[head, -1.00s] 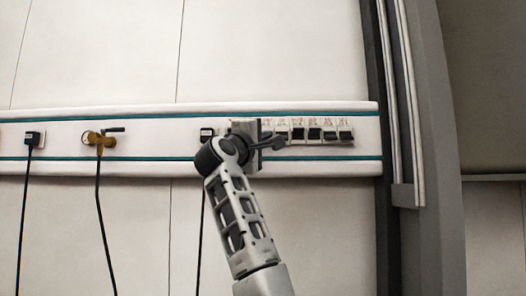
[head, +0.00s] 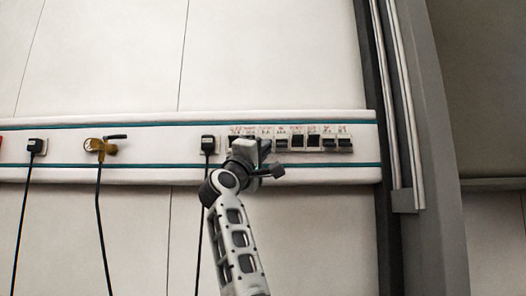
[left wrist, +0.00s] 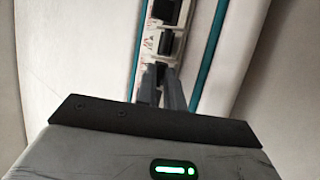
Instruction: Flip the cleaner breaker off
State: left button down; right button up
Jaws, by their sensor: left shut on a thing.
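A row of breakers with dark switches (head: 313,141) sits on the white wall rail, with small red labels above that are too small to read. I cannot tell which one is the cleaner breaker. My left gripper (head: 264,146) is in front of the left half of the row and partly hides it. In the left wrist view the fingers (left wrist: 161,80) are close together at a dark breaker switch (left wrist: 160,70), shut on it. Other switches (left wrist: 166,43) of the row show beyond the fingertips. My right gripper is not in view.
Left of the breakers, a black plug (head: 207,143) with a hanging cable sits in the rail (head: 170,130). Farther left are a brass valve (head: 100,147) with a hose and another black plug (head: 36,146). A dark upright frame (head: 370,60) stands at the right.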

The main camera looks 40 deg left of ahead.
pick_arm(q)
jog(key=c, duration=1.6)
grip_release()
jog(key=shift+o, duration=0.4)
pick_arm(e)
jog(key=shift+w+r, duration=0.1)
pick_arm(q)
jog(key=shift+s+f, duration=0.1)
